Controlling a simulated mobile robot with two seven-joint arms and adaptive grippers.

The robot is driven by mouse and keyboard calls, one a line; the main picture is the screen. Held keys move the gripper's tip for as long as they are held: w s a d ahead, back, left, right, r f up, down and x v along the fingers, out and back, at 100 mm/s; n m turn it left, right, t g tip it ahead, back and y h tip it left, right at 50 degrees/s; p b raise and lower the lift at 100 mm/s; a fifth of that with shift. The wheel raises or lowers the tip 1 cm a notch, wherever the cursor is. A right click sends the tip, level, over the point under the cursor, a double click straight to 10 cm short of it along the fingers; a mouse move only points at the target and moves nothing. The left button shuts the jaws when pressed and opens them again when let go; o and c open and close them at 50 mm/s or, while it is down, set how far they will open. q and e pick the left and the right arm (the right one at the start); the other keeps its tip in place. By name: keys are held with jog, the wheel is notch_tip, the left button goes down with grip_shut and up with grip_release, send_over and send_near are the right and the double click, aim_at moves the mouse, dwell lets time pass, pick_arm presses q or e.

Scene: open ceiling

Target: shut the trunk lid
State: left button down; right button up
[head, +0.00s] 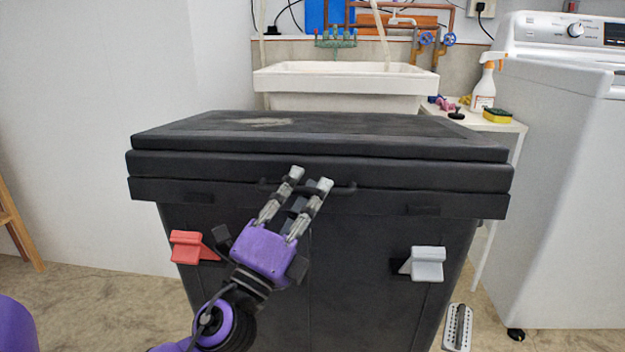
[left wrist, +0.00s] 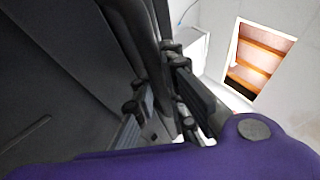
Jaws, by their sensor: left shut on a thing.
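The black trunk (head: 350,250) stands in front of me in the head view. Its lid (head: 340,135) lies level across the top, with no clear gap along the front; a small gap I cannot rule out. A black bar handle (head: 346,188) runs along the front. My purple left gripper (head: 311,179) reaches up to it from below, and its grey fingers are shut on the handle. In the left wrist view, the dark trunk (left wrist: 50,70) fills the left side, close to the fingers. My right gripper is not in view.
A red latch (head: 188,246) and a grey latch (head: 428,263) stick out from the trunk's front. A white sink (head: 345,80) is behind it. A white washing machine (head: 560,180) stands at the right. A spray bottle (head: 484,90) stands on a side table.

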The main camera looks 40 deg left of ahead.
pick_arm(q)
notch_tip(320, 180, down, 6)
jog(key=b, duration=0.3)
jog(key=shift+r, duration=0.25)
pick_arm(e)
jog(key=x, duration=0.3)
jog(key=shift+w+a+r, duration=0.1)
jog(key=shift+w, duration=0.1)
pick_arm(q)
jog(key=shift+f, duration=0.1)
jog(key=c, duration=2)
grip_release()
jog(key=shift+c, duration=0.2)
